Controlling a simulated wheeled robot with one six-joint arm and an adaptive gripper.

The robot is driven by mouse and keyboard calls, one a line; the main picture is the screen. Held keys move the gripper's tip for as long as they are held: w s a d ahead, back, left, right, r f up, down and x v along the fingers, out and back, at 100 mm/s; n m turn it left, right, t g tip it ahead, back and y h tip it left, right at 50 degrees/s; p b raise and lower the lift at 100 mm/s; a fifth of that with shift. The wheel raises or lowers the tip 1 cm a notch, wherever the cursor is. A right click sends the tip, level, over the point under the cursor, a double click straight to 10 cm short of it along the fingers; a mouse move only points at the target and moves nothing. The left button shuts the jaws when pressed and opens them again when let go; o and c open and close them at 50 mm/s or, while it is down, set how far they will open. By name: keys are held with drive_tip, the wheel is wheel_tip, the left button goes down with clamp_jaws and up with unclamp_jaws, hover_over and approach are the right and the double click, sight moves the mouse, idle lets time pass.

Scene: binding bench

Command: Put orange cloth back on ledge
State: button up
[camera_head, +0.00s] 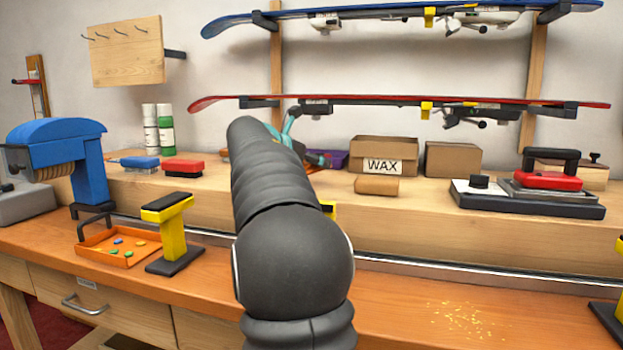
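My dark arm runs up the middle of the view and hides most of my gripper (295,135). Only a teal and dark part of it shows past the arm's far end, above the ledge. Its fingers cannot be made out, nor whether they hold anything. The ledge (400,228) is the long raised wooden step along the back of the bench. A small orange-red patch (223,154) shows at the arm's left edge on the ledge, too covered to identify.
On the ledge stand brushes (183,168), bottles (165,132), a WAX box (383,158), a cork-coloured block (377,186) and a red iron (548,180). On the bench are an orange tray (97,257) and a yellow vise (172,238). Snowboards (380,101) hang above.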

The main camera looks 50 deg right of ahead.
drive_tip(key=shift+w+f, duration=0.15)
drive_tip(key=shift+w, duration=0.05)
drive_tip(key=shift+f+b, duration=0.5)
drive_tip(key=shift+f, duration=1.4)
drive_tip(key=shift+f, duration=0.2)
drive_tip(key=o, duration=1)
drive_tip(key=shift+o, duration=0.2)
drive_tip(key=shift+r, duration=0.2)
drive_tip(key=v, duration=1.2)
